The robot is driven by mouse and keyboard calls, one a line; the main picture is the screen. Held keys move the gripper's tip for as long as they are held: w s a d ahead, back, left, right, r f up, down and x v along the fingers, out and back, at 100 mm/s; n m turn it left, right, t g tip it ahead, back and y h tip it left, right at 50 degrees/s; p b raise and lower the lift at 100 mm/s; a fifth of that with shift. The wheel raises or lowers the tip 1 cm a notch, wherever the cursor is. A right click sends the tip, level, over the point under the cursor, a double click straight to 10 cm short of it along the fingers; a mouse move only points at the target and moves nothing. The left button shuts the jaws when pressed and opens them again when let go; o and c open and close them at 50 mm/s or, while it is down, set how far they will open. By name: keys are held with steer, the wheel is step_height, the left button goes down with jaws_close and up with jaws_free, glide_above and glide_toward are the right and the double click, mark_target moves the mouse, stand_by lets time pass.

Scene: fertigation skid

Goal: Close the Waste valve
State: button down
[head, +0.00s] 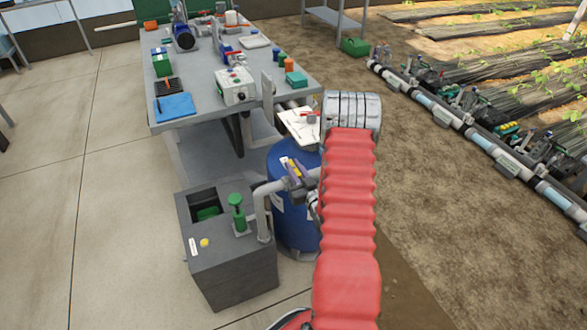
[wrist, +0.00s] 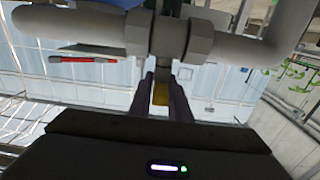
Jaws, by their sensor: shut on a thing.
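The grey pipe (wrist: 230,48) with a valve body (wrist: 168,38) crosses the top of the wrist view. A small yellow handle (wrist: 160,94) shows below the valve body. The dark fingers of my gripper (wrist: 161,92) stand on either side of this handle and are shut on it. In the head view, the grey pipe (head: 262,205) rises from the grey tank and bends toward the blue barrel. My red-sleeved arm hides part of this area. No label naming the valve can be read.
The grey tank (head: 232,268) with a green pump (head: 238,212) stands left of the blue barrel (head: 288,222). A workbench (head: 205,95) behind carries a control box (head: 235,86) and a blue cloth or mat (head: 175,107). Open floor lies to the left.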

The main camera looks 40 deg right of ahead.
stand_by(0.4)
steer(key=c, duration=1.7)
jaws_free()
steer(key=v, duration=1.3)
steer(key=shift+s+a, duration=0.3)
steer(key=shift+s, duration=0.05)
steer(key=shift+f, duration=0.15)
